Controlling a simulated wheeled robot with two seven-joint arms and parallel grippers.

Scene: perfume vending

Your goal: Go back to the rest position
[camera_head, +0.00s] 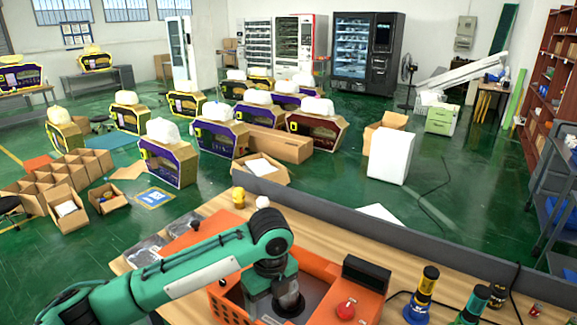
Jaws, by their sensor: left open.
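My left arm reaches in from the left, green and black. Its left gripper (289,304) points down at the orange crate (222,306) on the wooden table (330,218). The jaws are open, but the fingertips are small and partly hidden by the wrist, and I see nothing held between them. My right gripper is not in view.
An orange device with a black top (366,274) and a red knob (346,308) stands right of the gripper. Upright bottle-like items, one yellow (425,286) and one green (474,303), stand further right. A grey barrier (365,222) runs along the table's far edge.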

